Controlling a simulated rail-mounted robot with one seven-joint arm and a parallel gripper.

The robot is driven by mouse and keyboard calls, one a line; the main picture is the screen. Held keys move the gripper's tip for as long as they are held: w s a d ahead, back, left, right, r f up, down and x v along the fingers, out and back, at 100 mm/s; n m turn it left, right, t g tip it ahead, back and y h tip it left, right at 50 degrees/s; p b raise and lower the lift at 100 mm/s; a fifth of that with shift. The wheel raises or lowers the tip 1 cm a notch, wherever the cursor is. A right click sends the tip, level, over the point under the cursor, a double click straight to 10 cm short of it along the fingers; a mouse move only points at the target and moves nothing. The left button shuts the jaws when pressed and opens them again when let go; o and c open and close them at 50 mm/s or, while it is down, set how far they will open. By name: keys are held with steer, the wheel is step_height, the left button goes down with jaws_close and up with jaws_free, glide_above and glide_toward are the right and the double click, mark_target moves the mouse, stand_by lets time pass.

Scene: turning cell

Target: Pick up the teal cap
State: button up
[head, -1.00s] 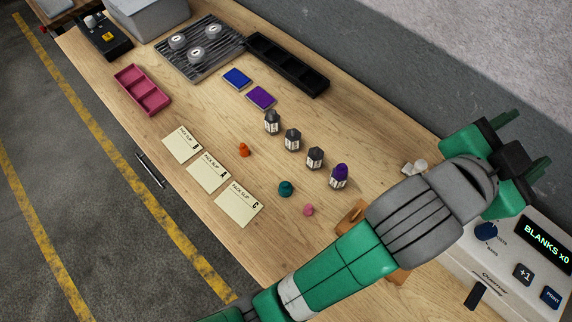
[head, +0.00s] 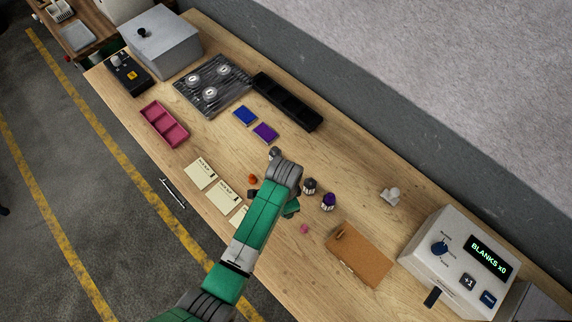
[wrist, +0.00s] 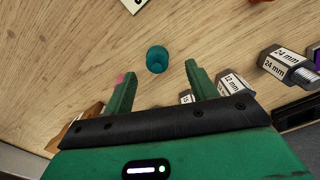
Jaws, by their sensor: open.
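The teal cap (wrist: 157,59) is a small rounded piece standing on the wooden bench. In the wrist view it lies just beyond the fingertips, about midway between them. My gripper (wrist: 158,72) is open and empty, with one green finger to each side. The cap shows clear of both fingers. In the head view my arm hides the cap and most of the gripper.
A pink cap (head: 304,229) and an orange cap (head: 252,179) are close by. Pack slips (head: 224,198) lie left; a brown board (head: 358,254) lies right.

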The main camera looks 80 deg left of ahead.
steer(key=f, duration=0.5)
steer(key=shift+w+d, duration=0.2)
steer(key=shift+d, duration=0.05)
steer(key=shift+c, duration=0.3)
steer(key=c, duration=1)
